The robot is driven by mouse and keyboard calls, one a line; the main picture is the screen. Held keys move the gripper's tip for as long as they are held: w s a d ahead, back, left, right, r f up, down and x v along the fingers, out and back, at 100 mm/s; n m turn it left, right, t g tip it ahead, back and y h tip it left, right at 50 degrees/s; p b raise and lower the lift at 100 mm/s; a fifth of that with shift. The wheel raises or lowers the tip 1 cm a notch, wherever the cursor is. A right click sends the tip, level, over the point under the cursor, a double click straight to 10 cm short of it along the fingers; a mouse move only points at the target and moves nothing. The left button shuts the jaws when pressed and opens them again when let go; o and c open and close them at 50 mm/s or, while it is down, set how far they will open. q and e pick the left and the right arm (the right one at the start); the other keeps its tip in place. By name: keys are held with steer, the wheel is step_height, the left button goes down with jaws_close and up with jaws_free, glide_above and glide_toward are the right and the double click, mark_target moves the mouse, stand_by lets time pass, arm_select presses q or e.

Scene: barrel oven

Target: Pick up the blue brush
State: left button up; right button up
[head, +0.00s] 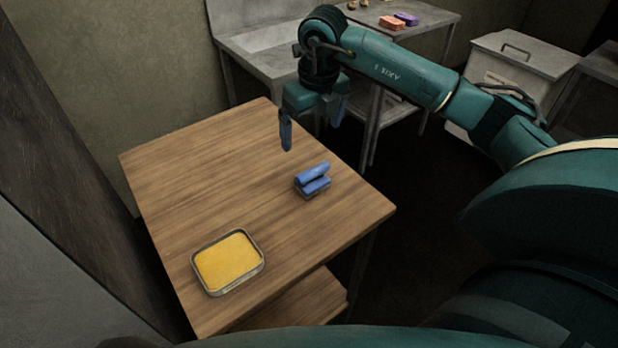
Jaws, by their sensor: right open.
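The blue brush (312,180) lies on the wooden table (185,180), near its right edge. It has a blue handle above a blue body with a greyish underside. My right gripper (312,130) is above the far right part of the table, pointing down, with its two fingers apart and nothing between them. It is above and beyond the brush in the picture and apart from it. My left gripper is not in view.
A metal tray with yellow filling (228,262) sits at the table's near left. Behind stand grey metal tables (265,35), one holding an orange block (391,22) and a purple block (407,18). A lidded grey bin (520,55) stands at the back right. The table's middle is clear.

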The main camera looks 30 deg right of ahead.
glide_above(313, 168)
steer(key=f, duration=0.6)
steer(key=shift+a+f, duration=0.3)
steer(key=shift+f, duration=0.1)
steer(key=f, duration=0.3)
steer(key=f+p, duration=0.1)
steer(key=shift+s+d+f, duration=0.15)
steer(key=shift+d+f, duration=0.1)
steer(key=shift+f, duration=0.5)
steer(key=c, duration=1.1)
